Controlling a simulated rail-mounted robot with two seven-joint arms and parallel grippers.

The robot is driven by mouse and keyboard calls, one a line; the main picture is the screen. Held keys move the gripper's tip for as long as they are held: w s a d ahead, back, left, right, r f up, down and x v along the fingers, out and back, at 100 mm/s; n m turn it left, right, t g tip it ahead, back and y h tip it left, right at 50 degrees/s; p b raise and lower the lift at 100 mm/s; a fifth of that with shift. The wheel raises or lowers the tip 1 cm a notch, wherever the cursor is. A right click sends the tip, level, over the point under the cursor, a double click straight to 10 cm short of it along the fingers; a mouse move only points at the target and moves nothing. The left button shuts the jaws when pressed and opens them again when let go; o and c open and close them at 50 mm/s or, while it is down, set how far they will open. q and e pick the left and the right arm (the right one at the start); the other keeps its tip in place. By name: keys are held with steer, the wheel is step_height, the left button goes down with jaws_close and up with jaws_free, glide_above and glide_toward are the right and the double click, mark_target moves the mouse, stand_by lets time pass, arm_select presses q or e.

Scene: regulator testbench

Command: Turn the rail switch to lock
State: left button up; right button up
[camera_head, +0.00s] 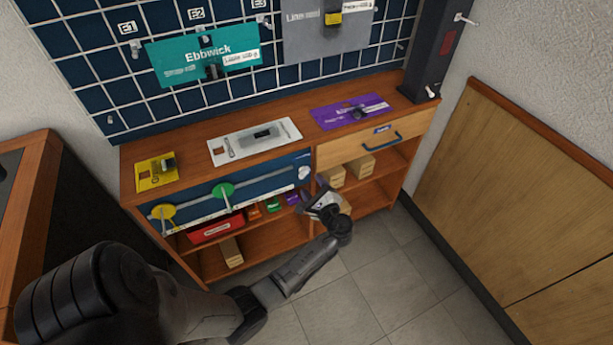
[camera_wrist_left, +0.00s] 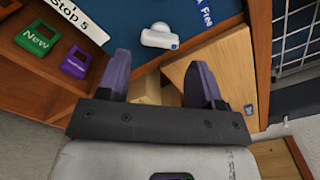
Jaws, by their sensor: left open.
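A white knob (camera_head: 303,172) sits at the right end of the blue panel (camera_head: 258,184) on the bench front. In the left wrist view the white knob (camera_wrist_left: 160,37) lies ahead of the fingers, near a label that reads "Free". I cannot read a lock label. It looks like the rail switch. My left gripper (camera_head: 318,198) is open and empty, just below and right of the knob. Its two purple fingers (camera_wrist_left: 160,63) are apart, with the knob beyond their tips and not touched. My right gripper is not in view.
A yellow disk (camera_head: 162,212) and a green disk (camera_head: 223,190) sit along the panel's rail. A wooden drawer (camera_head: 360,149) with a blue handle is right of the panel. Shelves below hold a red bin (camera_head: 214,229) and small coloured boxes. The tiled floor (camera_head: 400,270) in front is clear.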

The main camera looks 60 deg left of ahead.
mark_target(306, 175)
arm_select(q)
steer(key=shift+w+a+b, duration=0.15)
steer(key=shift+a+b, duration=0.1)
steer(key=shift+a, duration=1.15)
steer(key=shift+w+a+b, duration=0.1)
steer(key=shift+a+b, duration=0.1)
steer(key=shift+a, duration=1.2)
steer(key=c, duration=0.6)
steer(key=shift+c, duration=0.2)
